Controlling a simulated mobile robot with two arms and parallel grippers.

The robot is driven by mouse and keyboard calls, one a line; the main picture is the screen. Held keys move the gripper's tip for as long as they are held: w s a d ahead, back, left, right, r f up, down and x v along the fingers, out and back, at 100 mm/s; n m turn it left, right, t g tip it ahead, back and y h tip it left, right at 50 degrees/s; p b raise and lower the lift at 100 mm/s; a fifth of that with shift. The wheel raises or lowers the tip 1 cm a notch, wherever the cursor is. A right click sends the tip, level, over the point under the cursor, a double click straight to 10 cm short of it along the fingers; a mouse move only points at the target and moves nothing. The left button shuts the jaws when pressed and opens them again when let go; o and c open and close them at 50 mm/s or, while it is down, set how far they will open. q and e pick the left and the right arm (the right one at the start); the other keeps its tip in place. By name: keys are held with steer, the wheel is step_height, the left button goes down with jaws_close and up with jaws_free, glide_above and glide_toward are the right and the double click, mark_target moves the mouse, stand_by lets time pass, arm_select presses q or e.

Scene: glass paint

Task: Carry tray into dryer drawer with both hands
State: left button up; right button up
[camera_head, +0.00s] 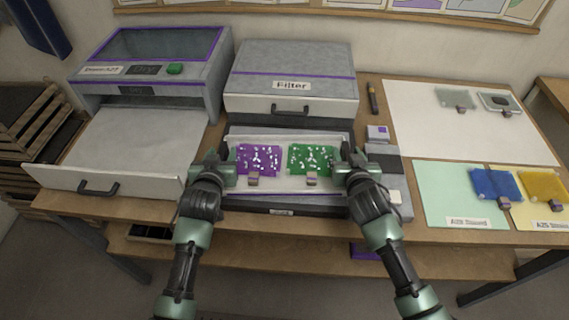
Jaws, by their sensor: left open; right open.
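The white tray (286,190) sits in the middle of the bench in front of the filter box. It holds a speckled purple plate (258,158) and a speckled green plate (311,159), each with a small clip at its front edge. My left gripper (226,168) is open at the tray's left end. My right gripper (348,167) is open at the tray's right end. Whether the fingers touch the tray ends is too small to tell. The dryer (150,62) stands at the back left. Its drawer (128,142) is pulled out toward the front and looks empty.
The filter box (290,72), with a closed handled front, stands behind the tray. Small blocks (384,158) lie to the right of the tray. A white sheet (462,122), a pale green mat (445,190), a blue plate (497,187) and a yellow plate (543,187) lie further right.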

arm_select(q)
jaws_close()
arm_select(e)
jaws_close()
stand_by(1.1)
arm_select(q)
steer(key=shift+r, duration=0.1)
arm_select(e)
steer(key=shift+r, duration=0.1)
